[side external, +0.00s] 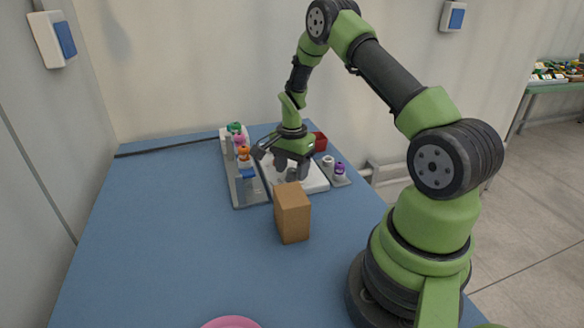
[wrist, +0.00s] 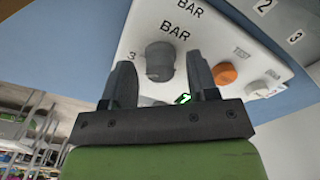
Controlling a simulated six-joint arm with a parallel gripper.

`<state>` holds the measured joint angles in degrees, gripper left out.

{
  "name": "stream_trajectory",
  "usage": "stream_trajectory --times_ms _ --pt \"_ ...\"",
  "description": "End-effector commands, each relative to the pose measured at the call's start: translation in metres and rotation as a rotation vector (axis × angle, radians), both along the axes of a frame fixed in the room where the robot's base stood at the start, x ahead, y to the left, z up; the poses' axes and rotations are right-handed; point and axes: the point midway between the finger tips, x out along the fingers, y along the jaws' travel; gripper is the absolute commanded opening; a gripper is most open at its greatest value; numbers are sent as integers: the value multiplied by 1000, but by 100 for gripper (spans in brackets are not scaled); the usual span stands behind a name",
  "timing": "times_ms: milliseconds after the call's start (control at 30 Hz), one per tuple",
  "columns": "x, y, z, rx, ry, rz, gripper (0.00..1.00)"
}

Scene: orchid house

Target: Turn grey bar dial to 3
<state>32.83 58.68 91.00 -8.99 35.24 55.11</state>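The grey bar dial (wrist: 160,58) is a round grey knob on a white panel (wrist: 142,22) marked BAR. A "3" is printed left of the dial in the wrist view. Other scale marks are partly hidden by my fingers, and a green mark shows between them. The dial's pointer cannot be made out. My gripper (wrist: 161,75) is open, one finger on each side of the dial, with a gap visible on both sides. In the side external view my gripper (side external: 284,166) points down over the white panel (side external: 312,184) and hides much of it.
The panel also has an orange TEST button (wrist: 225,74) and a pale button (wrist: 256,90). A brown block (side external: 292,213) stands in front. The blue table's left side is clear.

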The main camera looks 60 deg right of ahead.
Motion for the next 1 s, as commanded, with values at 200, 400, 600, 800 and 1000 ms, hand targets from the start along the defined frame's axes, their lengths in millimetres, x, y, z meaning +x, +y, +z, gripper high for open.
stream_trajectory --times_ms 200,400,600,800,1000 --pt "1 0 7 -2 -3 1 53" --pt "1 -1 43 -5 -6 1 53" --pt "1 -1 80 -4 -5 1 53" --pt "0 0 98 -1 -1 1 53" --pt "0 0 100 0 0 1 53"
